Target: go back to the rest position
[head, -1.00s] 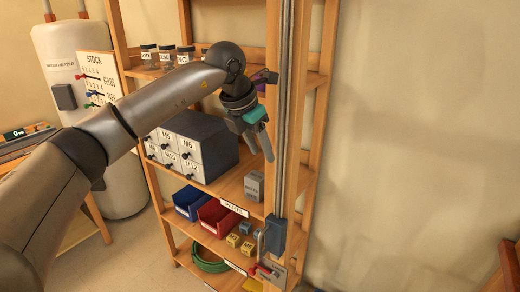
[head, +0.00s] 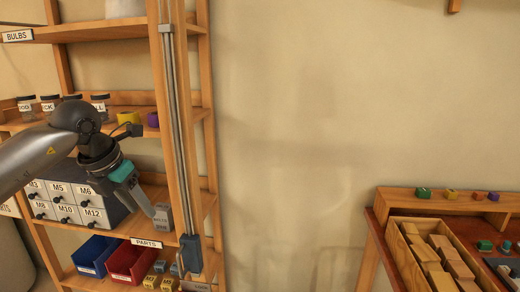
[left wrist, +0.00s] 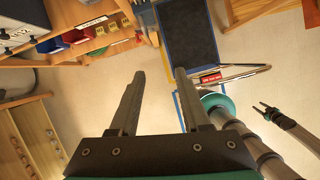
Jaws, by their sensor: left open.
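The left arm comes in from the left edge and is still stretched out toward the shelf. In the left wrist view, a small two-pronged end (left wrist: 264,108) on an arm at the right looks like my right gripper; its jaw state is unclear.
The shelf post (head: 175,130) stands just right of my left gripper. Blue (head: 95,253) and red (head: 131,261) bins sit on the lower shelf. A bench with a wooden block tray (head: 398,245) stands at the right. Bare wall lies between shelf and bench.

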